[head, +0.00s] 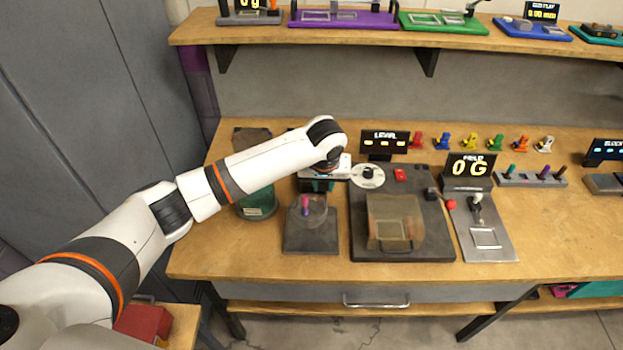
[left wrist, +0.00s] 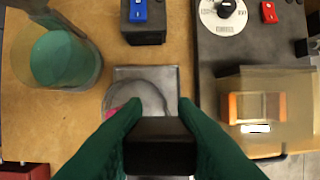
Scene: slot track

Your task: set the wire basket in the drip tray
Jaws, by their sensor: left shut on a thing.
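My left gripper (head: 318,186) is over the workbench, above the back of a dark square base (head: 312,238). In the left wrist view its green fingers (left wrist: 158,118) are shut on a dark block-like thing (left wrist: 158,150); whether this is part of the wire basket I cannot tell. The square base, perhaps the drip tray, carries a round clear shape with a pink-purple knob (head: 305,205). The base shows in the left wrist view (left wrist: 150,76) just beyond the fingertips, with a curved dark band on it. No wire mesh is clearly visible. My right gripper is out of view.
A translucent box (head: 395,222) stands on a dark panel with a dial (head: 368,175) and a red button (head: 400,174), close right of the base. A clear green-tinted cylinder (head: 257,205) stands left. A scale (head: 485,238) is farther right. Bare wood lies in front.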

